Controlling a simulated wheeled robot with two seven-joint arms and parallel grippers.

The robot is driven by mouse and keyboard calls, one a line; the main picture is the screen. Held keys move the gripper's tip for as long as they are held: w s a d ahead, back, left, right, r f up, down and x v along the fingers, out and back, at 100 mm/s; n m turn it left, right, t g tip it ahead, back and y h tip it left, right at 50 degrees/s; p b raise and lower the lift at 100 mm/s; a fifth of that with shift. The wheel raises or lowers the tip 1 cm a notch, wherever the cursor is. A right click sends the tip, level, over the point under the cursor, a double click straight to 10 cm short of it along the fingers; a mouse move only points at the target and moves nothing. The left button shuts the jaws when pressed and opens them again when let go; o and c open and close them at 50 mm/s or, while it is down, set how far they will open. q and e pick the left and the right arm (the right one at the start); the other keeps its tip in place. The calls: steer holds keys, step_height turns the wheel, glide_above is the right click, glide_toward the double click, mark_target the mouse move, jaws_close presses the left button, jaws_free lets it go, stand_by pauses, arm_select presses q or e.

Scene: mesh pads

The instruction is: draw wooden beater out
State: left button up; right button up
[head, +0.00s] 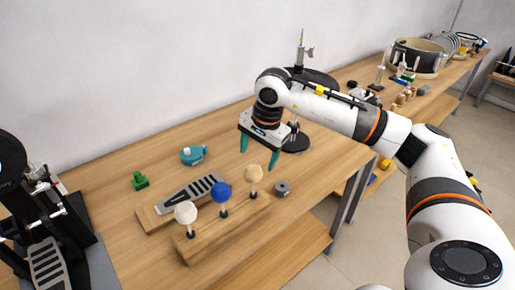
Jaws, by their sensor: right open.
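A wooden rack (205,240) stands near the front edge of the table and holds three upright beaters in a row. The wooden beater (254,173), with a pale tan round head, is at the right end of the row. The blue beater (221,192) is in the middle, and the white beater (185,212) is at the left end. My right gripper (258,157) points down just above and around the top of the wooden beater's head, with its teal fingers apart and empty. Contact cannot be told. My left gripper is out of view.
A grey pedal plate (190,193) on a wooden board lies behind the rack. A small grey cylinder (282,188) stands right of the wooden beater. A green block (139,181) and a teal device (193,155) sit further back. A black stand base (296,144) is behind my right gripper.

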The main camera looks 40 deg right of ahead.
mark_target(251, 167)
steer(key=f+p, duration=0.1)
steer(key=f, duration=0.2)
steer(key=w+f+p, duration=0.1)
steer(key=f, duration=0.2)
steer(key=f+p, duration=0.1)
steer(key=f, duration=0.2)
steer(key=shift+w+a+f, duration=0.25)
steer(key=shift+w+a, duration=0.15)
steer(key=shift+f, duration=0.5)
steer(key=shift+w, duration=0.1)
steer(key=c, duration=1.1)
steer(key=shift+r+p, duration=1.25)
steer(key=shift+r, duration=1.35)
steer(key=shift+r+p, duration=0.5)
steer(key=shift+r, duration=1)
